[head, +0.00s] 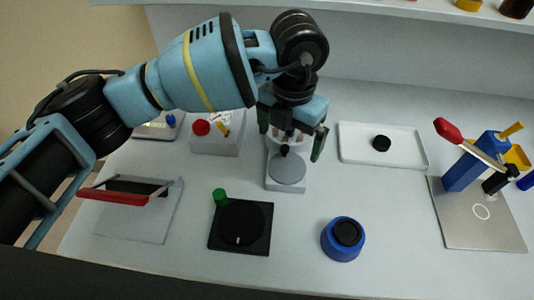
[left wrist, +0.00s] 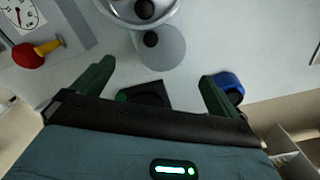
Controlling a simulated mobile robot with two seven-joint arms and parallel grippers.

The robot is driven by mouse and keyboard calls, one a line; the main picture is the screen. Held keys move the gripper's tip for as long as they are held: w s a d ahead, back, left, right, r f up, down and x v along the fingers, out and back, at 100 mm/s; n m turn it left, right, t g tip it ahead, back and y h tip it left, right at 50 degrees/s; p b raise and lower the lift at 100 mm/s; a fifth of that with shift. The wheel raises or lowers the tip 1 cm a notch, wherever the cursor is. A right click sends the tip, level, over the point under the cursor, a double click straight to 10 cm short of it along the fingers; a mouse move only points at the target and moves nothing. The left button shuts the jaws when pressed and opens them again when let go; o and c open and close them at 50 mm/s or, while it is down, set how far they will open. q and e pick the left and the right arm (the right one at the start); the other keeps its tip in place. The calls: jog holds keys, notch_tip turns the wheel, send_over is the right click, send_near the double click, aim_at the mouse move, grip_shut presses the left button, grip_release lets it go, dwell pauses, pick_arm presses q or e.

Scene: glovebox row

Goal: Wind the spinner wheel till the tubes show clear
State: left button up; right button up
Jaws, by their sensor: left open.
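A hand spinner stands at the middle of the bench, with a grey wheel (head: 288,171) at its front and a small black knob (head: 284,149) at the wheel's far edge. Behind the wheel, a pale round head with small pinkish tubes is partly hidden by my left gripper (head: 291,132). The gripper is open, its green fingers apart above the spinner head, with nothing seen between them. In the left wrist view the wheel (left wrist: 163,48), knob (left wrist: 151,39) and white bowl (left wrist: 166,12) lie beyond the fingertips. The tubes' clarity cannot be told. My right gripper is out of view.
A black dial box with a green knob (head: 240,226) and a blue round pot (head: 342,240) stand in front. A white tray (head: 355,153) and a blue stand with a red-ended lever (head: 464,175) are right. A gauge box (head: 217,144) and red-handled plate (head: 139,220) are left.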

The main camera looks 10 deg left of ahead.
aim_at(287, 166)
pick_arm(q)
jog(key=shift+d+f, duration=0.1)
jog(key=shift+d, duration=0.05)
jog(key=shift+s+f, duration=0.1)
jog(key=shift+f, duration=3.65)
jog(key=c, duration=1)
jog(key=shift+m, duration=1.5)
jog(key=o, duration=1)
